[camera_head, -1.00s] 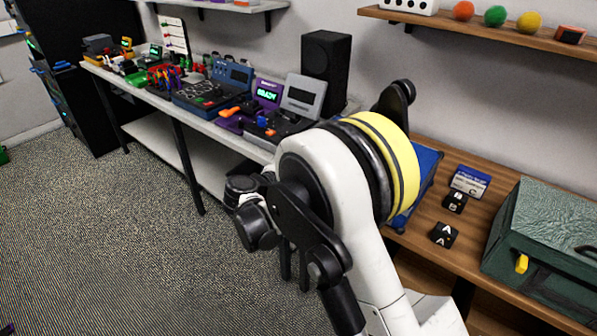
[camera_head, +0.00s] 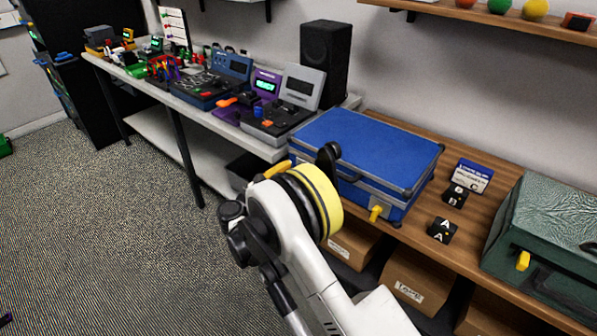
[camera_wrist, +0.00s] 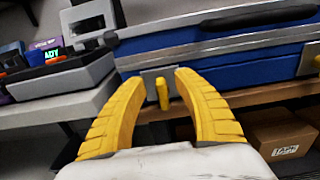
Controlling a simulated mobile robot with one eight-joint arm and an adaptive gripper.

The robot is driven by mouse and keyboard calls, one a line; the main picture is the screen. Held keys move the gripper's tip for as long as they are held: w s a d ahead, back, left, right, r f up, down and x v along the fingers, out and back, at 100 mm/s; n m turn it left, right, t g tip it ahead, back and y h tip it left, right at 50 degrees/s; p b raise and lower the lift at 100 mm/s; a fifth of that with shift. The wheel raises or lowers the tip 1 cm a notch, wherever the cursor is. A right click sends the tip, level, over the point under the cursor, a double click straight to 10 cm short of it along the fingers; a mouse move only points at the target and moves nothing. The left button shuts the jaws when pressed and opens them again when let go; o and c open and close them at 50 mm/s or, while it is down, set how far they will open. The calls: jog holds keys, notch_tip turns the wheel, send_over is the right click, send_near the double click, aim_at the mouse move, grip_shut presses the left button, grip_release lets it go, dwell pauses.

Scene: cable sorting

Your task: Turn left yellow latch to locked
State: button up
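A blue case (camera_head: 375,148) with grey edges lies shut on the wooden bench. In the wrist view its front (camera_wrist: 215,70) fills the upper right. A yellow latch (camera_wrist: 163,93) on a grey plate shows there, its tab pointing nearly straight down; this left latch is hidden in the head view. My gripper (camera_wrist: 158,78) is open, with one curved yellow finger on each side of the latch. I cannot tell whether the fingers touch it. In the head view a yellow finger (camera_head: 278,169) shows at the case's left front corner. The case's right yellow latch (camera_head: 378,212) is also visible.
A green case (camera_head: 550,225) with a yellow latch stands at the right. Black lettered blocks (camera_head: 441,230) and a blue-white card box (camera_head: 472,177) lie between the cases. Cardboard boxes (camera_head: 415,282) sit below. A white table (camera_head: 262,147) with devices adjoins at left.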

jog(key=shift+x, duration=0.95)
grip_shut()
jog(key=shift+m, duration=0.3)
jog(key=shift+s+d+f+m, duration=0.3)
jog(key=shift+f+m, duration=0.1)
jog(key=shift+m, duration=2.45)
jog(key=shift+s+d+f+m, duration=0.2)
jog(key=shift+d+f+m, duration=0.2)
jog(key=shift+m, duration=2.5)
jog(key=shift+s+d+f+m, duration=0.25)
jog(key=shift+f+m, duration=0.15)
jog(key=shift+m, duration=2.45)
